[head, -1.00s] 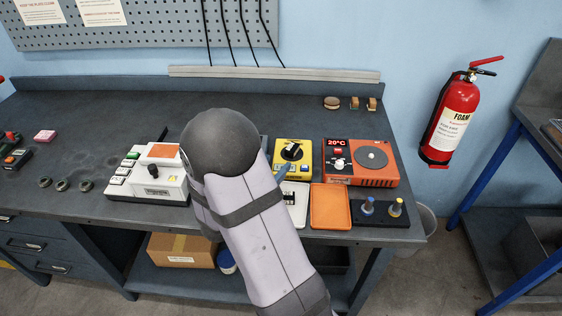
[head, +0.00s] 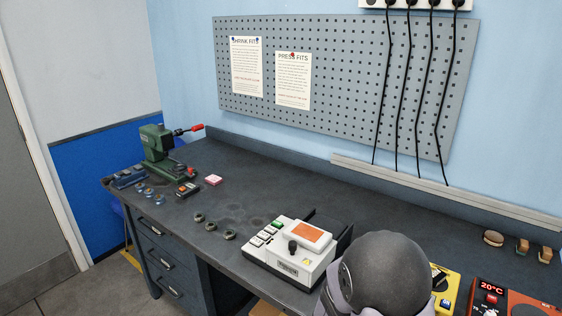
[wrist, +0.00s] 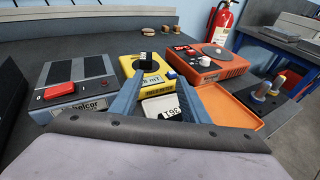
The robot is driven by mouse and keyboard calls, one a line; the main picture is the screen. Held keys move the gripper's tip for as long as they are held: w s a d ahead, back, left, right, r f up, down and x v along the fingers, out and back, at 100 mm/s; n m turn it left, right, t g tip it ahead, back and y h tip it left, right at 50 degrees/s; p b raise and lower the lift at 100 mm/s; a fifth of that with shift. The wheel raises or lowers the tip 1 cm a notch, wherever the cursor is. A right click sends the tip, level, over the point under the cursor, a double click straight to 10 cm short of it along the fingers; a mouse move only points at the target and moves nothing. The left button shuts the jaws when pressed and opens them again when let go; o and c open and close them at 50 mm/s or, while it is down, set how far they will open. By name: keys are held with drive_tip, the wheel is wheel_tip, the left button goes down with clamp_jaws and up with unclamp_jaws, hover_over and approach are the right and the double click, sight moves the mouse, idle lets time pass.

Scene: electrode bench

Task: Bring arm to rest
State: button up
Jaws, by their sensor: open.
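My arm (head: 385,275) shows in the head view at the bottom, right of centre, as a dark rounded joint on a pale link. My gripper is hidden behind it there. In the wrist view my gripper (wrist: 163,88) shows two blue-grey fingers spread apart, with nothing held between them. Beyond and between the fingers are a yellow meter (wrist: 133,67) with a black knob and a white scale or display (wrist: 160,108) with digits. I cannot tell how high the fingers are above these.
A white device (head: 290,258) with an orange panel stands left of my arm. An orange heater (wrist: 207,65), an orange tray (wrist: 233,108) and a grey box with a red switch (wrist: 75,88) surround the gripper. A green press (head: 160,150) stands at the bench's far left end. The back middle is clear.

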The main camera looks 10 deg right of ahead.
drive_tip(key=s+m+g, duration=0.1)
drive_tip(key=s+m, duration=0.1)
drive_tip(key=s+m+g+y, duration=0.1)
drive_tip(key=s+m+g, duration=0.1)
drive_tip(key=s, duration=0.1)
drive_tip(key=s+a+f+m+g+y+p, duration=0.1)
drive_tip(key=s+m, duration=0.1)
drive_tip(key=s, duration=0.1)
drive_tip(key=shift+f+g, duration=0.1)
drive_tip(key=shift+g, duration=0.2)
drive_tip(key=s+a+f+m+g+y, duration=0.2)
drive_tip(key=s+a+f+m+y, duration=0.15)
drive_tip(key=s+a+m, duration=0.25)
drive_tip(key=w+a+r+m+t+y+p, duration=0.1)
drive_tip(key=a+m+t+y+p, duration=0.1)
drive_tip(key=a+m+y, duration=0.7)
drive_tip(key=a, duration=0.7)
drive_tip(key=shift+w, duration=0.3)
drive_tip(key=shift+a, duration=0.1)
